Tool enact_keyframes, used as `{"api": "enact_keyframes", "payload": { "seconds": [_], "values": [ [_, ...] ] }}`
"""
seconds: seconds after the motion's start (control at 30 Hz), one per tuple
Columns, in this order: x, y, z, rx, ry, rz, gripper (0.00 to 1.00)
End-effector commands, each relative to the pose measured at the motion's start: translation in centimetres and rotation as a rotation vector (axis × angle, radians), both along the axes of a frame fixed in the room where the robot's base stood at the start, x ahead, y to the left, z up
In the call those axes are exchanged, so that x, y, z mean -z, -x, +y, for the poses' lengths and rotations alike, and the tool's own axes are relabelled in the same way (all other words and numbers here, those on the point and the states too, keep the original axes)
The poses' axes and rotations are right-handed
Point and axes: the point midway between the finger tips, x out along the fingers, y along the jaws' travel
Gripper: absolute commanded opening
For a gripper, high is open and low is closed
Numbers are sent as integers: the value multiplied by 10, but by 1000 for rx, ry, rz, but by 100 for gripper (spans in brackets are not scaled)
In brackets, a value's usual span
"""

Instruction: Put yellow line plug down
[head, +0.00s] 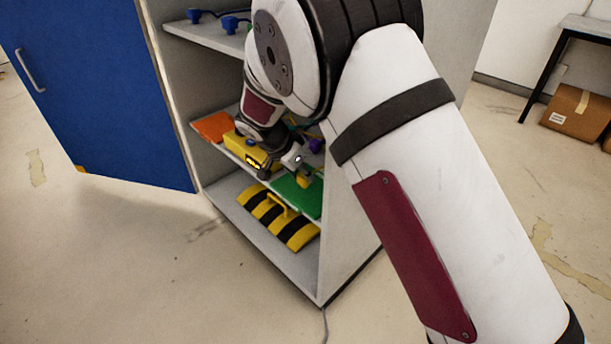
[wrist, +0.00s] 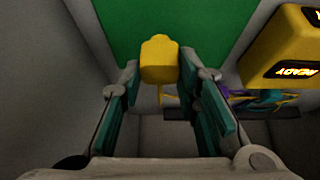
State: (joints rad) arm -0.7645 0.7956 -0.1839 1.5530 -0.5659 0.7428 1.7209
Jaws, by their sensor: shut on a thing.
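The yellow line plug (wrist: 159,58) is between the fingertips of my gripper (wrist: 160,78) in the wrist view, with a thin yellow cord below it. In the head view the yellow plug (head: 303,179) shows just under my gripper (head: 296,166), at the green mat (head: 288,196) on the middle shelf. The green mat also fills the top of the wrist view (wrist: 150,15). My gripper is shut on the plug. I cannot tell whether the plug touches the mat.
A yellow box (wrist: 281,48) reading READY stands close on the right in the wrist view. A purple plug (head: 317,145) and cables lie behind. An orange mat (head: 212,126) is left. A yellow-black striped object (head: 281,217) sits below. The blue door (head: 95,85) is open.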

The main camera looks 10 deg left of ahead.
Motion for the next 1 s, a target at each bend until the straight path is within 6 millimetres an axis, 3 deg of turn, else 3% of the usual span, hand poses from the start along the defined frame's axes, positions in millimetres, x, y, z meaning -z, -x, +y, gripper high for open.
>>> {"api": "enact_keyframes", "payload": {
  "seconds": [0.1,0.23,0.57,0.97,1.0],
  "values": [
    [3,-19,0,1,0,0,0],
    [3,-28,0,0,-1,-1,0],
    [38,-28,0,0,0,1,0],
    [41,-28,1,0,-1,-1,0],
    [41,-28,1,0,0,0,36]
  ]
}}
